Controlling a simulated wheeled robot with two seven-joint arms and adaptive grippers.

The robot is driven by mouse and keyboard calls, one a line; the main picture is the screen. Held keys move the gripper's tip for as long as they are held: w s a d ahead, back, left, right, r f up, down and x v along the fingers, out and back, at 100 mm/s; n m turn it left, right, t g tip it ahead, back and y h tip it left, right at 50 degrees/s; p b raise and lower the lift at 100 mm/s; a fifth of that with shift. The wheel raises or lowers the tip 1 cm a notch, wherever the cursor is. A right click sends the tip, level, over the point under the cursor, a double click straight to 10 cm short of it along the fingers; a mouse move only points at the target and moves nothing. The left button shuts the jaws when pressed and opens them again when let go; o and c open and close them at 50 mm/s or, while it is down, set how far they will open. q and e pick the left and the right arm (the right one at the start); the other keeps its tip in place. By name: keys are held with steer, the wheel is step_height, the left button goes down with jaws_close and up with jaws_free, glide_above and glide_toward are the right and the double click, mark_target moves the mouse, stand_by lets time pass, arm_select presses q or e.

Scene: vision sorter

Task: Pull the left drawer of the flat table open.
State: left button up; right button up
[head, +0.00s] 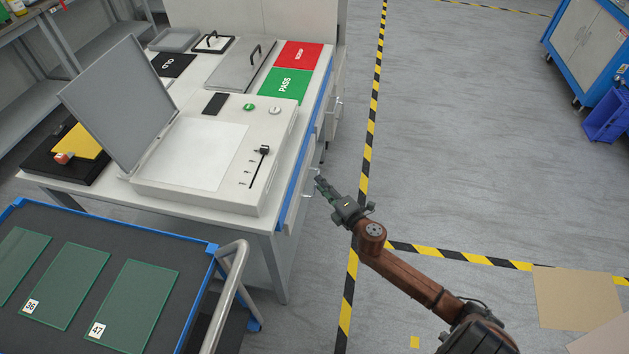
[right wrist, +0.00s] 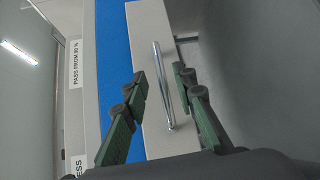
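The flat table (head: 284,222) has a blue edge strip and drawers on its right side. The left drawer's bar handle (head: 308,190) is on the nearer part of that side. In the right wrist view the pale drawer front (right wrist: 148,30) carries the upright metal handle (right wrist: 163,90). The drawer looks shut. My right gripper (head: 320,182) is right beside this handle. In the right wrist view my right gripper (right wrist: 160,80) is open, with its green fingers on either side of the handle and gaps to both. My left gripper is not in view.
A second handle (head: 337,104) is farther along the same side. A lidded light-box device (head: 273,155) stands on the table top. A blue-rimmed cart (head: 200,285) with green plates is at lower left.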

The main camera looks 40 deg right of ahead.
steer(key=shift+w+d+f+b, duration=0.15)
steer(key=shift+w+b, duration=0.1)
steer(key=shift+w, duration=0.7)
steer(key=shift+w+d+f+b, duration=0.1)
steer(key=shift+w+f+b, duration=0.1)
steer(key=shift+w, duration=0.75)
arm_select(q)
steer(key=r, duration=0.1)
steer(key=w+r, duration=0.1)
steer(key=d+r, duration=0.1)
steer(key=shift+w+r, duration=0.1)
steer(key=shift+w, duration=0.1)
arm_select(e)
jaws_close()
